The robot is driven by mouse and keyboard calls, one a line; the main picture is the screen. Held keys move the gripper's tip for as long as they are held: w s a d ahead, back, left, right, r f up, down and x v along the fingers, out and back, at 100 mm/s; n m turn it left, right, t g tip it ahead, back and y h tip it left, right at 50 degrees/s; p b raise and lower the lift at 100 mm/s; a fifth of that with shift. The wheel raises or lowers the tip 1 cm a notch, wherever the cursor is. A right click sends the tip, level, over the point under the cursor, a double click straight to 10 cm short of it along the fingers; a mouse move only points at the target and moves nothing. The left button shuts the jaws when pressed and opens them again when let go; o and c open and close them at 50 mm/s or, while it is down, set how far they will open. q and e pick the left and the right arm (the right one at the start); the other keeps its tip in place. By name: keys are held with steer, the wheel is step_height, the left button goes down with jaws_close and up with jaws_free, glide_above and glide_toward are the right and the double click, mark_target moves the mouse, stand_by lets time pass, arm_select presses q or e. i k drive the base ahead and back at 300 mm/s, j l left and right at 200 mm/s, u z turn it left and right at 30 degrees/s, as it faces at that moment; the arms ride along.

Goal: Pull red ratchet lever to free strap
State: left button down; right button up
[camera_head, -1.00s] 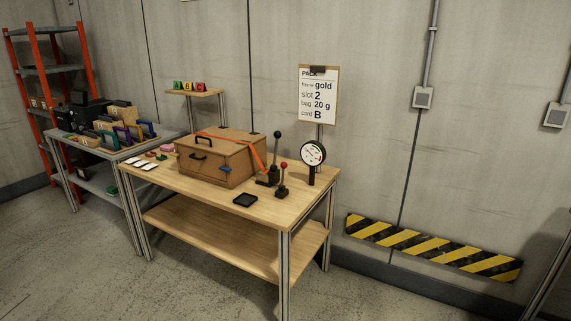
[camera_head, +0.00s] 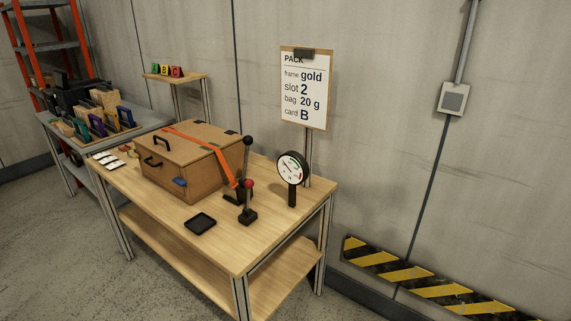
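A red-knobbed lever (camera_head: 247,200) stands upright on a black base on the wooden table, right of the box. A taller black-knobbed lever (camera_head: 245,160) stands just behind it and partly overlaps it. The strap's lower end is partly hidden behind the levers. Neither of my grippers shows in the head view.
The wooden table (camera_head: 215,255) has a black tray (camera_head: 201,223) in front of the levers and a round gauge (camera_head: 292,168) at right. White cards (camera_head: 104,161) lie left. A sign (camera_head: 305,88) stands behind. A grey side table (camera_head: 158,118) is at left; floor in front is clear.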

mark_target(249, 184)
steer(key=i+l, duration=0.45)
steer(key=i+l+u, duration=0.1)
steer(key=i+l, duration=0.3)
steer(key=l, duration=0.2)
steer(key=i+l+u, duration=0.1)
steer(key=i+l, duration=0.3)
steer(key=l, duration=0.15)
